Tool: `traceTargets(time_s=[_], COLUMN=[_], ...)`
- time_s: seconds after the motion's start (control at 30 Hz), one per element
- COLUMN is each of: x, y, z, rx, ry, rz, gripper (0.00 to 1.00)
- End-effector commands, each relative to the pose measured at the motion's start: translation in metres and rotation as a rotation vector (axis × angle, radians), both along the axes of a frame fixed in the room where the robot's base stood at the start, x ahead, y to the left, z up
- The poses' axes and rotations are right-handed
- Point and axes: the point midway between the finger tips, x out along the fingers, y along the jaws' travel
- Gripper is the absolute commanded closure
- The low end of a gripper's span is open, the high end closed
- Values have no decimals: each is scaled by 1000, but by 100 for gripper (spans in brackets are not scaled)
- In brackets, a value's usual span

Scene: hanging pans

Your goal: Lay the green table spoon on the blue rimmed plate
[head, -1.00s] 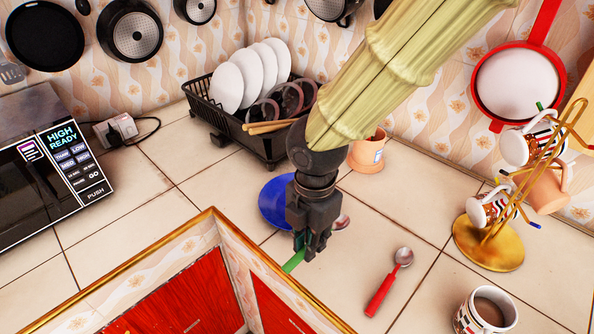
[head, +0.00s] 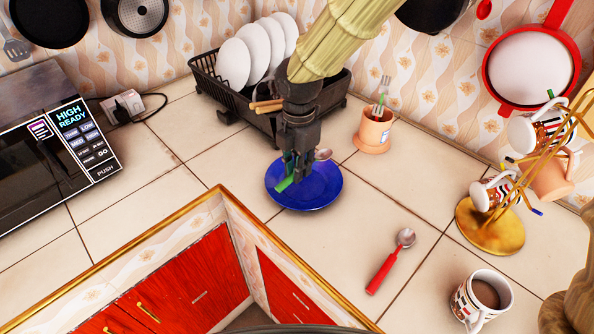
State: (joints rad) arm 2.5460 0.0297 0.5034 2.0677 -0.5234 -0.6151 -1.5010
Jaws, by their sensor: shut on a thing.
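The green table spoon (head: 285,184) is held in my gripper (head: 297,176), which is shut on its handle. Its metal bowl (head: 323,155) shows to the right of the fingers. The blue rimmed plate (head: 318,196) lies on the tiled counter, and the gripper and spoon are over it in the head view. The gripper hides the plate's far middle part. I cannot tell whether the spoon touches the plate.
A black dish rack (head: 215,95) with white plates stands just behind the plate. A terracotta cup (head: 374,132) with a fork is behind right. A red-handled spoon (head: 390,262), a mug (head: 481,298) and a gold mug stand (head: 490,228) are to the right. The counter's gold edge (head: 262,228) is in front.

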Motion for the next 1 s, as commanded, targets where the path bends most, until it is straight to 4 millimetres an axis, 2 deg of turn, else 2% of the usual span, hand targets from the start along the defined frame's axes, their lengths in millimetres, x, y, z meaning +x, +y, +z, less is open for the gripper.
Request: traceTargets(time_s=[0.23, 0.5, 0.9, 0.93, 1.0], x=[13, 11, 11, 11, 11], y=[4, 3, 3, 3, 3], z=[-2, -35, -40, -39, -39], rx=[-1, -2, -1, -1, -1], ry=[1, 1, 1, 1, 1], rz=[1, 2, 1, 1, 1], gripper=[100, 100, 100, 80, 67])
